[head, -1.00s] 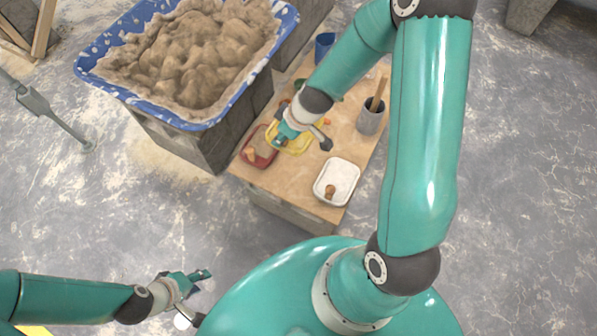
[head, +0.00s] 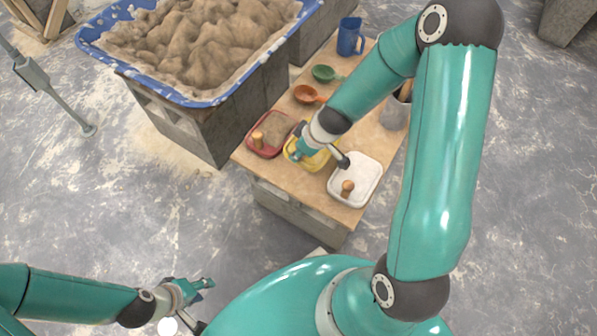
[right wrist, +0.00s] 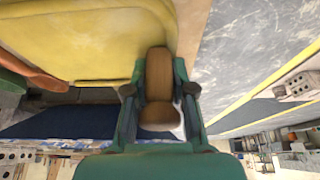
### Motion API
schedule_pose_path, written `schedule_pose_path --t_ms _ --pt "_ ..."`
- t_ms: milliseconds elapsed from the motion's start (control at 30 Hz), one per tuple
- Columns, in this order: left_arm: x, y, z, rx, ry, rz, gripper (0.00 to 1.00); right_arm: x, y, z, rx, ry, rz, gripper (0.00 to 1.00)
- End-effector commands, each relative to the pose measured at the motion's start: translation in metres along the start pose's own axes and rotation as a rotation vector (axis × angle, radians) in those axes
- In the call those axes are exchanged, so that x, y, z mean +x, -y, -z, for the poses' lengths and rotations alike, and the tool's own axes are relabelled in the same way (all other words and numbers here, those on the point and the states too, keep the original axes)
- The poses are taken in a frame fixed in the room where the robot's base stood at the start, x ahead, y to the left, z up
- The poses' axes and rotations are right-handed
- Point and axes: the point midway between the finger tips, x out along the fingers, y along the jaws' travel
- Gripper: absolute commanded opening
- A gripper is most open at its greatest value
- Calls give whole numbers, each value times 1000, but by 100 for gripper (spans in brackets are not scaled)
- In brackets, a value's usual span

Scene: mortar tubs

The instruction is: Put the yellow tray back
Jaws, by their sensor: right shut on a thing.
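The yellow tray (head: 318,160) is between the red tray (head: 250,146) and the white tray (head: 358,199) at the near end of the wooden bench top. My right gripper (head: 297,155) is over it, and with the forearm hides much of it. In the right wrist view my right gripper (right wrist: 158,95) is shut on a brown wooden knob (right wrist: 158,70), with the yellow tray (right wrist: 90,40) close beside it. I cannot tell whether the tray touches the bench. My left gripper (head: 205,285) is away from the bench at lower left; its opening is too small to judge.
The red and white trays, each with a wooden knob, flank the yellow one closely. Behind are an orange scoop (head: 305,94), a green scoop (head: 325,73), a blue jug (head: 350,37) and a grey pot (head: 393,115). A blue mortar tub (head: 215,100) stands left.

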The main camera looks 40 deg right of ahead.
Motion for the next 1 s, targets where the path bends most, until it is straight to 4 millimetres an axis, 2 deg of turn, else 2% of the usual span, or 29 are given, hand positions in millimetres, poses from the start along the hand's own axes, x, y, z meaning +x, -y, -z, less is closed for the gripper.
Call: schedule_pose_path --t_ms 33,333,600,1000 --pt "16 6 0 0 0 0 40 15 0 -6 0 -1 -1 0" --pt "29 11 0 0 -1 0 40 28 0 -11 -1 -1 -1 0" --pt "62 22 0 0 0 0 40 60 0 -24 -1 -1 -1 0" --pt "64 23 0 0 0 0 40 62 0 -25 -1 -1 0 0"
